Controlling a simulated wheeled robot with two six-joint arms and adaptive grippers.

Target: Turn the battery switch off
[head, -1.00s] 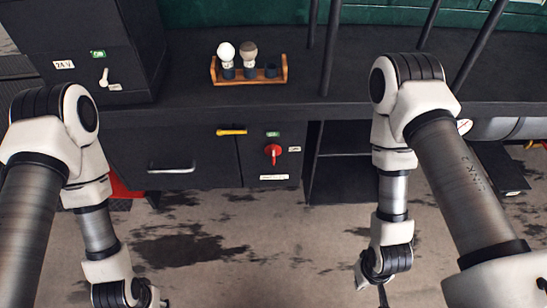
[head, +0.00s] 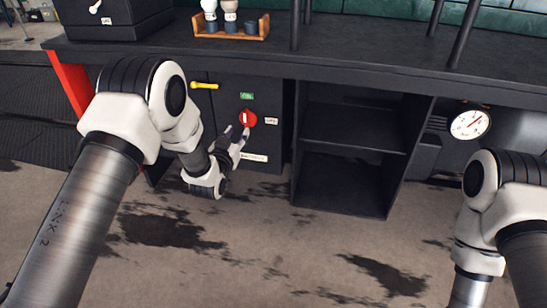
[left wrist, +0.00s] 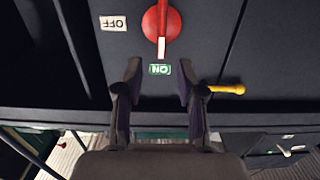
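The red battery switch (head: 248,119) is on the dark cabinet front, with a green ON label (head: 247,96) above it and a white OFF label (head: 271,120) to its right. It also shows at the top of the left wrist view (left wrist: 161,24), upside down, its white stripe pointing at the ON label. My left gripper (head: 236,132) is in front of the panel just below and left of the switch. In the left wrist view its fingers (left wrist: 159,66) are apart with nothing between them. They appear short of the knob. My right gripper is out of view.
A yellow handle (head: 204,86) sticks out left of the switch. The counter edge overhangs above, carrying a wooden rack (head: 232,35) with bulbs. An open shelf (head: 345,150) stands to the right, then a round gauge (head: 470,124). The floor in front is clear.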

